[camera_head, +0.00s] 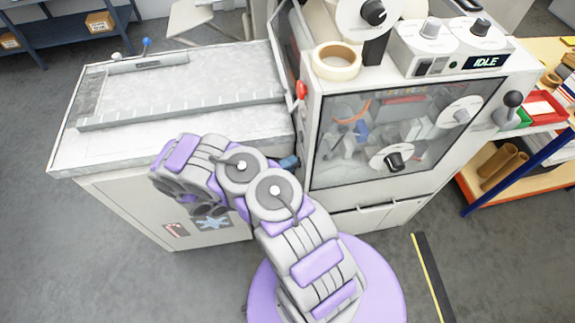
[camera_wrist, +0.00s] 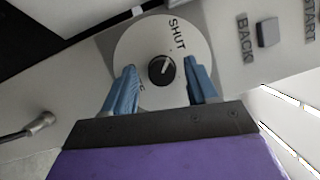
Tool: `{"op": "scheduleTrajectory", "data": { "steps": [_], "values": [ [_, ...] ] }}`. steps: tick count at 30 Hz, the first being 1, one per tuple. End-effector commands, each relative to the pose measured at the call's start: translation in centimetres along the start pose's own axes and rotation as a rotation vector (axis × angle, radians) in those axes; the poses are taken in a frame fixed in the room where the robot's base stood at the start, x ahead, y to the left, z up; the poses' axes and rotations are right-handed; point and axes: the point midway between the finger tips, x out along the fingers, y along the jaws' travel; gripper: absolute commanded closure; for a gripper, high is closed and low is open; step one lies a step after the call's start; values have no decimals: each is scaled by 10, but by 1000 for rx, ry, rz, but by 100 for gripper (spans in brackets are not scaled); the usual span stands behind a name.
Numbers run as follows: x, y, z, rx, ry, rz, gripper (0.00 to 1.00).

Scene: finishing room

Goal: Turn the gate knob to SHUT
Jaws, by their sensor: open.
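In the wrist view, the gate knob (camera_wrist: 161,71) is a small black knob at the middle of a round white dial plate (camera_wrist: 135,45). The word SHUT is printed at the plate's upper right. A second label at its lower left is partly hidden by a finger. A small pale mark shows on the knob's upper right; I cannot tell whether it lines up with SHUT. My gripper (camera_wrist: 160,88) is open, one blue finger on each side of the knob, apart from it. In the head view, a blue fingertip (camera_head: 288,161) shows by the machine's left edge; this dial is hidden there.
BACK (camera_wrist: 268,32) and START labels with a square button lie right of the dial. A metal lever (camera_wrist: 30,128) is at lower left. In the head view, the machine (camera_head: 318,180) stands beside a white bench (camera_head: 115,145). Other dials (camera_head: 395,158) are on it.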

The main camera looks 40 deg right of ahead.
Motion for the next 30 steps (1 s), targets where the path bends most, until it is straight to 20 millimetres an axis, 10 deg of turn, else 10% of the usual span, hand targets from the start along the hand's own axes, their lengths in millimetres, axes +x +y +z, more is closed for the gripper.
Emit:
{"op": "scheduleTrajectory", "data": {
  "steps": [11,30],
  "values": [
    [-22,0,1,1,-2,2,42],
    [-154,2,0,-1,-2,3,42]
  ]
}}
